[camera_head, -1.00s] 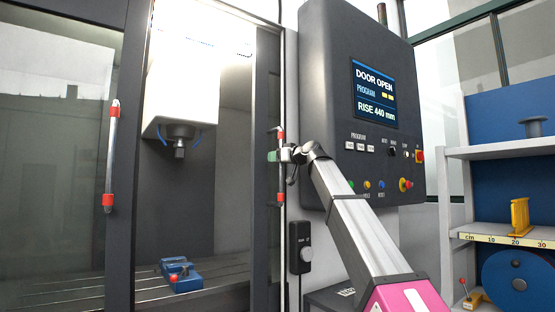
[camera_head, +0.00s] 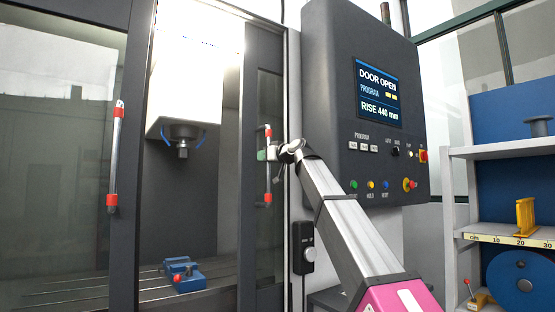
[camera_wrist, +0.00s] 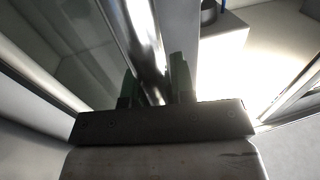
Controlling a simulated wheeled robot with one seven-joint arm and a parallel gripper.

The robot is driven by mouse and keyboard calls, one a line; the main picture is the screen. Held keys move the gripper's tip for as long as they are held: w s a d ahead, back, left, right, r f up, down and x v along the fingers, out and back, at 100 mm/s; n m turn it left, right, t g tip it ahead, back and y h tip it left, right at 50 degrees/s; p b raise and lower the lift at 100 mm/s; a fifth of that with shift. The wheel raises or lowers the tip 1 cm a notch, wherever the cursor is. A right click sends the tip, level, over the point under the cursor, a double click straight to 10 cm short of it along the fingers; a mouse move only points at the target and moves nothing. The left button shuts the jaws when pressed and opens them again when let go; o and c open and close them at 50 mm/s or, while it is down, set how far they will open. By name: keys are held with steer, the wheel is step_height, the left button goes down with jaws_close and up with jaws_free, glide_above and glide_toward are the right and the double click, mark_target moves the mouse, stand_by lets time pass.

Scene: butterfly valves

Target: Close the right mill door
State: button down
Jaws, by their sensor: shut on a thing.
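The right mill door (camera_head: 262,225) is a dark-framed glass panel at the right side of the mill opening. It stands partly across the opening, with a wide gap between it and the left door (camera_head: 65,160). Its upright metal handle (camera_head: 267,185) has red end mounts. My gripper (camera_head: 268,153) is at the handle's upper part. In the wrist view the green fingers of my gripper (camera_wrist: 157,85) stand on both sides of the shiny handle bar (camera_wrist: 144,35), shut on it. The fingertips are partly hidden behind the bar.
Inside the mill are a white spindle head (camera_head: 183,100) and a blue vise (camera_head: 182,274) on the slotted bed. A control panel (camera_head: 365,100) reading "DOOR OPEN" hangs close to the right of my arm. Shelves (camera_head: 500,150) stand at far right.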

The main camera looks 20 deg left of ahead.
steer(key=s+a, duration=2.3)
steer(key=s, duration=0.4)
steer(key=shift+s+a, duration=0.15)
steer(key=c, duration=1)
jaws_free()
steer(key=shift+s+a, duration=0.15)
steer(key=shift+o, duration=0.2)
steer(key=v, duration=1)
steer(key=shift+s+d, duration=0.15)
steer(key=shift+d, duration=0.25)
